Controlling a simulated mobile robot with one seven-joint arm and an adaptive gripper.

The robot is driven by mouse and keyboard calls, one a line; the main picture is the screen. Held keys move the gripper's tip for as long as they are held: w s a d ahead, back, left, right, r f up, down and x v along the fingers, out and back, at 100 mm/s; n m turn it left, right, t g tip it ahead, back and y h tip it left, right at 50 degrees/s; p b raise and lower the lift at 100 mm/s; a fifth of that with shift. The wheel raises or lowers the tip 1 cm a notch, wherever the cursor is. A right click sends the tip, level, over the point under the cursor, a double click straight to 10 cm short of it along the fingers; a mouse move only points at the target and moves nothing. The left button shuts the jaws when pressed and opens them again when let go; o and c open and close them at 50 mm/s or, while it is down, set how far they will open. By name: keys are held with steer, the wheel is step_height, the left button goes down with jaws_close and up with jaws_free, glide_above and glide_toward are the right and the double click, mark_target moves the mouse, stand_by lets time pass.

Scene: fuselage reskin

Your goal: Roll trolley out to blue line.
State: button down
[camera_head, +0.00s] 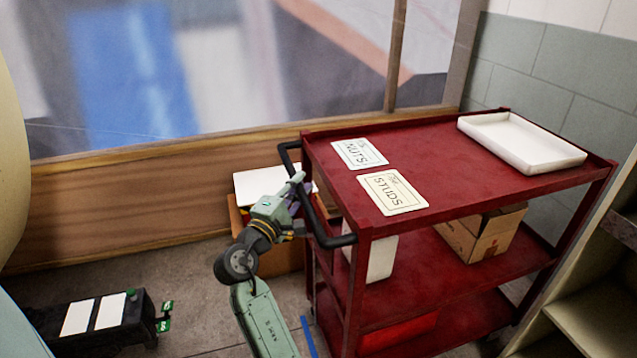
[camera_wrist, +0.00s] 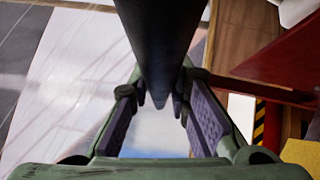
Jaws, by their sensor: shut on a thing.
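The red trolley (camera_head: 440,205) stands at the right in the head view, with shelves below its top. Its black handle (camera_head: 318,215) sticks out from its left end. My gripper (camera_head: 297,190) is shut on this handle. In the wrist view the dark handle bar (camera_wrist: 157,40) runs down between the purple finger pads of my gripper (camera_wrist: 158,112). A short piece of blue line (camera_head: 308,337) shows on the floor at the trolley's lower left. The rest of the line is hidden.
The trolley's top carries NUTS (camera_head: 360,153) and STUDS (camera_head: 392,192) cards and a white tray (camera_head: 520,142). A cardboard box (camera_head: 482,232) sits lower. A wall lies behind, shelving (camera_head: 590,300) at right. A black unit (camera_head: 95,322) stands at lower left.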

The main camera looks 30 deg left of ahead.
steer(key=shift+s+a, duration=0.5)
steer(key=shift+s, duration=0.1)
steer(key=c, duration=1.5)
jaws_free()
steer(key=s, duration=0.4)
steer(key=s+d+f, duration=0.1)
steer(key=s, duration=0.6)
steer(key=shift+s+d+f, duration=0.35)
steer(key=shift+a+r, duration=0.1)
